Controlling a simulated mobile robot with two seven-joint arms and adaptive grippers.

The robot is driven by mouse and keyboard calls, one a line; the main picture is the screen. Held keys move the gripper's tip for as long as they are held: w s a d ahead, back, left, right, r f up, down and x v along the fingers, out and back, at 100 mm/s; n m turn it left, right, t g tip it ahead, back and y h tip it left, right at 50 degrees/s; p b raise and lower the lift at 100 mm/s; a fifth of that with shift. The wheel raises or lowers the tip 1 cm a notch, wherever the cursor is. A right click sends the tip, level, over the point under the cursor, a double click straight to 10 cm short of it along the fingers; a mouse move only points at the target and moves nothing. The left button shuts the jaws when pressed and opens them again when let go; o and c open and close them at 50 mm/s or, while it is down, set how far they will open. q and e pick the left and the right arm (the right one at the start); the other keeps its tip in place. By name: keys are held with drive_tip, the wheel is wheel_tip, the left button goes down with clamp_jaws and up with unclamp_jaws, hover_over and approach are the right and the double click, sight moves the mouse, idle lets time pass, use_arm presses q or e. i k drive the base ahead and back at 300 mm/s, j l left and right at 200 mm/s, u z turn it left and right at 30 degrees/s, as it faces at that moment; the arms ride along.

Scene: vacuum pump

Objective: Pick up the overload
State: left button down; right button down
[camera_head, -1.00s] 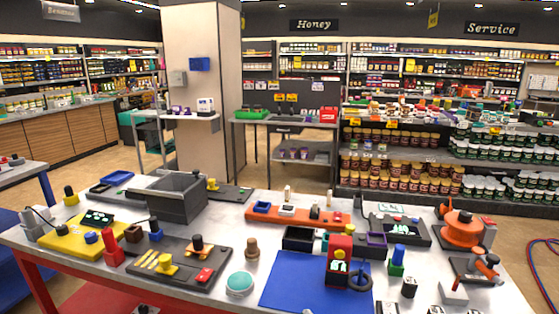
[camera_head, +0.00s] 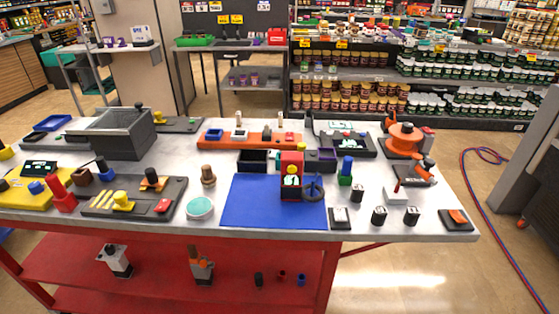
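No part carries a readable name, so I cannot tell for sure which one is the overload. Small dark blocks with pale tops stand along the front right of the table: a black block on a plate (camera_head: 340,217), a black block (camera_head: 379,216) and another black block (camera_head: 411,216). Neither of my grippers is in view.
The grey-topped table (camera_head: 330,236) is crowded with parts, a grey open bin (camera_head: 123,137) and an orange reel (camera_head: 404,138). Its red lower shelf (camera_head: 150,285) holds several items. Stocked shelves stand behind. A grey structure (camera_head: 540,150) and red-blue hoses (camera_head: 490,225) are at right.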

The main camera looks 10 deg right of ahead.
sight(380, 214)
drive_tip(key=z, duration=1.15)
